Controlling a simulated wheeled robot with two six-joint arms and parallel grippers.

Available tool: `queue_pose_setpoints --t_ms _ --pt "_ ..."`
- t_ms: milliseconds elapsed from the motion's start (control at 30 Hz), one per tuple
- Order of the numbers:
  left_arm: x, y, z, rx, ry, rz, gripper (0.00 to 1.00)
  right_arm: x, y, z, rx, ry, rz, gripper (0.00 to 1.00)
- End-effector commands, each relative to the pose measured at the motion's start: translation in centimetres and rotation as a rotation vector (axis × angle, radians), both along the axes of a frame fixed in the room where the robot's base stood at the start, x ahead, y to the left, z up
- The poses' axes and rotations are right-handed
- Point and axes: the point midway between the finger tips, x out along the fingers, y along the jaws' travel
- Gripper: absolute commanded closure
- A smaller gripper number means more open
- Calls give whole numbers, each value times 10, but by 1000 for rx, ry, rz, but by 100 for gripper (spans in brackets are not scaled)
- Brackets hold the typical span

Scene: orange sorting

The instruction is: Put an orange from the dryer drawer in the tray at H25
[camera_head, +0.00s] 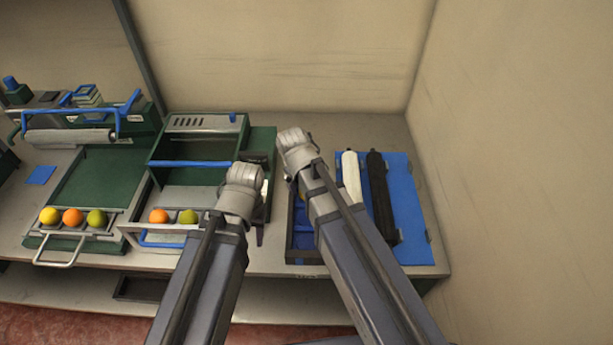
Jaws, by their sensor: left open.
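A green unit with a vented top (200,122) stands at the middle of the bench. Its pulled-out front drawer (130,232) holds an orange (158,216) and a green fruit (188,216). My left gripper (254,217) is open, just right of that drawer; its fingers are mostly hidden behind its own wrist. My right gripper (291,140) is farther back, near the back wall, and its fingers are hidden. A dark-framed blue tray (303,240) lies partly behind my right arm. I cannot read any H25 label.
A second green unit with a roller (70,136) stands at left; its front drawer (62,252) holds yellow, orange and green fruit. A blue mat (415,230) with a white and a black item lies at right. Walls close off the back and right.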

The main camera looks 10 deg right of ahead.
Motion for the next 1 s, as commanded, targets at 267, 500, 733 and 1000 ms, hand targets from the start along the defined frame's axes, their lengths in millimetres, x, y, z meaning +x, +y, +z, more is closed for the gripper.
queue_pose_setpoints --t_ms 267,500,733,1000 --pt "0 0 45 0 0 0 53 -12 7 45 0 0 0 4" --pt "0 0 49 0 0 0 53 -16 9 49 1 2 -1 4" --pt "0 0 48 0 0 0 53 -107 36 39 70 171 -150 4" --pt "0 0 48 0 0 0 53 -154 48 38 88 278 -250 4"
